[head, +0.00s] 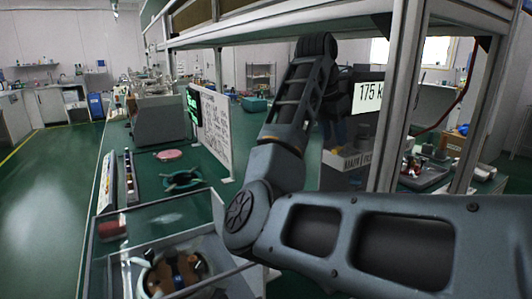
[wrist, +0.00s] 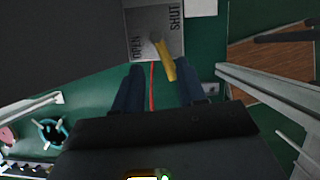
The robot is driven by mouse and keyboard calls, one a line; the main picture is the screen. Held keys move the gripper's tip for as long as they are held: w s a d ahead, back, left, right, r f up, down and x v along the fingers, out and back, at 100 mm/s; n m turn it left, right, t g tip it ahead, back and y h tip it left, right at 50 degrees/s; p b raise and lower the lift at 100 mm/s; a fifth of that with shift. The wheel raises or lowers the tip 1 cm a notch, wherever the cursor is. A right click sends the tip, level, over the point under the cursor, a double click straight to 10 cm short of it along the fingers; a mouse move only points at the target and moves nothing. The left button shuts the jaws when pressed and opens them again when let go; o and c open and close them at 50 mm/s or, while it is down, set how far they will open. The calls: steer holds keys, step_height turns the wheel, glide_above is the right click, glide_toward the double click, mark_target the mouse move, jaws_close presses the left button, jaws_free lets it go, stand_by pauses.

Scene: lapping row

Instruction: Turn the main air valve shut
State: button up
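The main air valve shows in the wrist view as a yellow lever (wrist: 166,62) on a grey plate (wrist: 142,20). The plate reads OPEN on its left side and SHUT on its right. The lever points down the picture, slightly to the right, towards my gripper. My gripper (wrist: 159,68) is open, with one dark finger on each side of the lever's free end. The lever end lies nearer the right finger; I cannot tell whether they touch. In the head view I cannot make out the valve, and my arm hides much of that area.
A thin red line (wrist: 151,88) runs between the fingers. A pale metal rail (wrist: 265,85) lies to their right. In the head view, a frame post (head: 402,95) and a white sign (head: 368,97) stand close to my arm. A bench with a whiteboard (head: 213,125) is at left.

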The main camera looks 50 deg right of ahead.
steer(key=s+a+r+g+p, duration=0.1)
steer(key=a+p, duration=0.1)
steer(key=a, duration=1.1)
steer(key=s+a+r+g+p, duration=0.1)
steer(key=a+g+p, duration=0.1)
steer(key=a, duration=1.1)
steer(key=shift+a+r+m+h, duration=0.15)
steer(key=shift+r+m+h, duration=0.15)
steer(key=shift+m, duration=0.1)
steer(key=shift+f, duration=0.1)
